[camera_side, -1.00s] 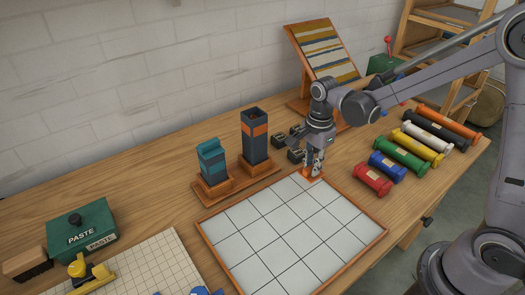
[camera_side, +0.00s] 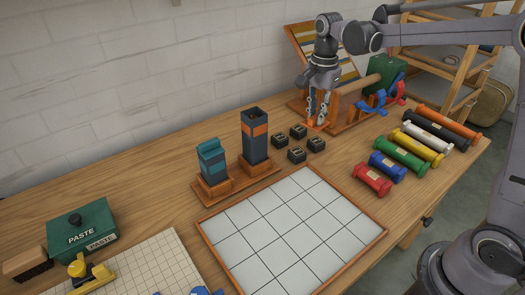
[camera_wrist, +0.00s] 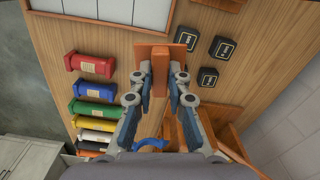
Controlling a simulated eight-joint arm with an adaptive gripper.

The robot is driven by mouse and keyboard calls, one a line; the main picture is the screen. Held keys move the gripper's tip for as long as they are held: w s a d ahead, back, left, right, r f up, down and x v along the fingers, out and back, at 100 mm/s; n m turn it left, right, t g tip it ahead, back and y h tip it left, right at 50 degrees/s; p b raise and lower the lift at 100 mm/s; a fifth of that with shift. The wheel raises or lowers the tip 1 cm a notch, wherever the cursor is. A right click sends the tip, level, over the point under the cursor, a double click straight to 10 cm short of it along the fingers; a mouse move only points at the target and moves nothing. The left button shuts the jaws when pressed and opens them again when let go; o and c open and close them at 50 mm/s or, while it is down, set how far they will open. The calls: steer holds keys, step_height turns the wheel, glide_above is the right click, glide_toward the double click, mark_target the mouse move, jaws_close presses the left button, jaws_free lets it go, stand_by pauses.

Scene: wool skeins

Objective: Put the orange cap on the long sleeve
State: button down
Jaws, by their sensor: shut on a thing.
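The orange cap (camera_side: 316,122) is held between the fingers of my gripper (camera_side: 319,108), raised above the table. In the wrist view the cap (camera_wrist: 160,53) has a flat plate beyond the fingertips and a narrower part between my gripper's fingers (camera_wrist: 160,74). The long sleeve (camera_side: 254,148) is a tall dark blue box with an orange band and an open top. It stands upright on a wooden base to the left of my gripper. A shorter teal sleeve (camera_side: 211,158) with a teal cap on top stands beside it.
Several small black blocks (camera_side: 297,154) lie between the long sleeve and the coloured skeins (camera_side: 402,155). A white gridded tray (camera_side: 290,225) lies in front. A slanted striped board (camera_side: 300,45) and a wooden rod with blue and red clamps (camera_side: 375,103) stand behind my gripper.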

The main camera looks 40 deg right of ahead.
steer(key=w+a+r+n, duration=0.4)
steer(key=w+a+r, duration=0.6)
steer(key=a, duration=0.3)
steer(key=shift+w+f, duration=0.1)
steer(key=shift+f, duration=3.1)
steer(key=shift+f, duration=0.2)
steer(key=c, duration=0.7)
jaws_free()
steer(key=shift+c, duration=0.2)
step_height(320, 180, up, 7)
